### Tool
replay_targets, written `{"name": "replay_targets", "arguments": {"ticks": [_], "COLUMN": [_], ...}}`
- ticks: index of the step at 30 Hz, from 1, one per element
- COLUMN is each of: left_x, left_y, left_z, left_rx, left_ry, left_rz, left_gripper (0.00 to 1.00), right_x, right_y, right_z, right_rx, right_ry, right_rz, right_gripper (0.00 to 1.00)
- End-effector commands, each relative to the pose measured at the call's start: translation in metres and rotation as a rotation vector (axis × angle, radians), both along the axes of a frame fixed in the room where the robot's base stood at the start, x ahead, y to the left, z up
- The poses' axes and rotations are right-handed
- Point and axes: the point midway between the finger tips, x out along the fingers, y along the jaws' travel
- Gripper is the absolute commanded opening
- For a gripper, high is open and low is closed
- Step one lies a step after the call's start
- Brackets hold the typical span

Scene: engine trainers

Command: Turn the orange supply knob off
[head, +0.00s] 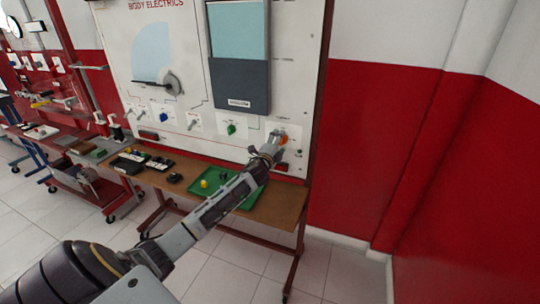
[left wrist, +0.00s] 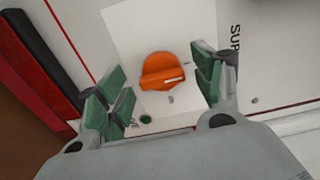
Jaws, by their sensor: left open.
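The orange supply knob (left wrist: 165,70) sits on a white plate on the panel, with a pale pointer mark on it. In the left wrist view it lies between the green-padded fingers of my left gripper (left wrist: 160,90), which are open on both sides of it and look clear of it. A green lamp or button (left wrist: 146,119) shows below the knob. In the head view the knob (head: 283,139) peeks out past my left gripper (head: 276,146), at the lower right of the panel. My right gripper is not in view.
A red and white wall (head: 370,150) stands to the right.

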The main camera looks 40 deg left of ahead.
Motion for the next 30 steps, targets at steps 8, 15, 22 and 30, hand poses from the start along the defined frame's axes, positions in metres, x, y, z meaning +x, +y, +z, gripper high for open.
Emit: {"name": "replay_targets", "arguments": {"ticks": [8,15,22,30], "left_x": [-0.020,-0.038,-0.056,-0.077], "left_y": [-0.005,-0.009,-0.014,-0.018], "left_z": [-0.001,-0.001,-0.001,-0.001], "left_rx": [0.001,0.000,0.000,0.000], "left_ry": [0.001,0.002,0.001,0.002], "left_rz": [-0.001,0.000,-0.001,0.000], "left_gripper": [0.67,0.67,0.67,0.67], "right_x": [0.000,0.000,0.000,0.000], "right_y": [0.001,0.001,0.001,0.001], "right_z": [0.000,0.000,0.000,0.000], "right_rx": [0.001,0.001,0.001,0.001], "right_ry": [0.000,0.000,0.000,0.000], "right_rz": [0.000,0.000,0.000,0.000], "right_gripper": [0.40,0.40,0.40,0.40]}}
